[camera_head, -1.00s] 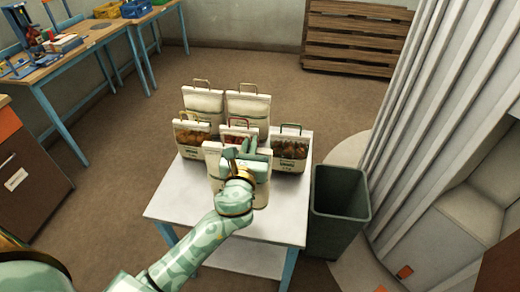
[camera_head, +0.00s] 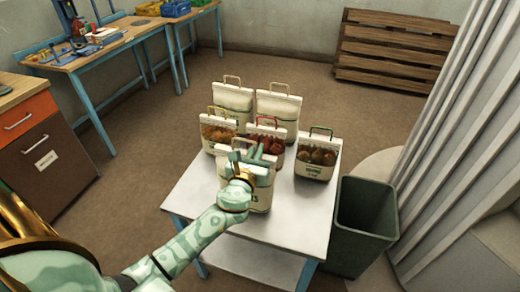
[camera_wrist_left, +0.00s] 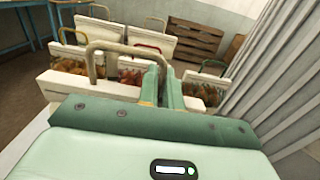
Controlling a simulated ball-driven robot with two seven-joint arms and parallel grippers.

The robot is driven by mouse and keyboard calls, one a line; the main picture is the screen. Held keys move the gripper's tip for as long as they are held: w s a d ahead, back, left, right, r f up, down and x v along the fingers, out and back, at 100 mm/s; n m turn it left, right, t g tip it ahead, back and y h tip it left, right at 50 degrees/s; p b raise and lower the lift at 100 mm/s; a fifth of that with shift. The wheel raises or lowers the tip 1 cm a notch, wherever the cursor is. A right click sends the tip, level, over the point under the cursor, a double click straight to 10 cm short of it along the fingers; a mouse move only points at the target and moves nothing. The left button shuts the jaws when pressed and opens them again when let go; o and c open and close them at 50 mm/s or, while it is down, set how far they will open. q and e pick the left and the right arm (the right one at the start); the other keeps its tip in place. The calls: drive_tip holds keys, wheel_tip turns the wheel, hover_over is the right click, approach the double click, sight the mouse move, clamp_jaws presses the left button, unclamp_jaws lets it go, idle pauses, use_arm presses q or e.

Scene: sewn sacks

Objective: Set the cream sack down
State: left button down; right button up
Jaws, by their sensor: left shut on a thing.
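The cream sack (camera_head: 262,196) is at the front of the group on the white table, upright, with lettering on its face. Its cream handle (camera_wrist_left: 88,50) arches up in the left wrist view. My left gripper (camera_head: 249,157) is shut on the handle, with its green fingers (camera_wrist_left: 165,88) at the handle's right side. My wrist and fingers hide part of the sack's top and left in the head view. The sack's base is at or very near the table top (camera_head: 300,218); I cannot tell whether it touches. My right gripper is not in view.
Close behind stand a red-windowed sack (camera_head: 268,143), an orange-windowed sack (camera_head: 218,130) and two plain pale sacks (camera_head: 278,108). A green-handled sack (camera_head: 316,160) stands to the right. A dark bin (camera_head: 362,225) stands beside the table. The table's front right is bare.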

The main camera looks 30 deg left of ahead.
use_arm(q)
drive_tip(key=shift+d+f+b, duration=0.1)
drive_tip(key=shift+f+b, duration=0.3)
drive_tip(key=shift+f, duration=0.2)
drive_tip(key=c, duration=1.9)
unclamp_jaws()
drive_tip(key=shift+f, duration=0.3)
drive_tip(key=shift+c, duration=0.2)
drive_tip(key=o, duration=0.4)
drive_tip(key=shift+s, duration=0.1)
drive_tip(key=shift+d+r, duration=0.1)
